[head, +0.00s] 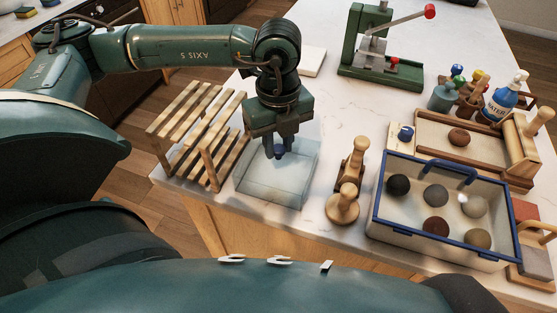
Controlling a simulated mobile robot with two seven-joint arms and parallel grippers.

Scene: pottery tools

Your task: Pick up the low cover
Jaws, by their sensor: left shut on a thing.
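The low cover (268,187) is a clear, box-shaped piece with a dark blue knob on top. It is near the front edge of the counter, between a wooden slatted rack and wooden tools. My left gripper (277,150) points down over it, with its fingers shut on the knob. I cannot tell whether the cover's lower edge touches the counter. The fingers partly hide the knob. My right gripper is not in view.
The slatted rack (198,125) is close on the left, and wooden tools (343,204) stand close on the right. A blue-rimmed bin (400,217) with several clay balls is farther right. A green press (383,55) stands behind. Bare counter (345,115) lies between.

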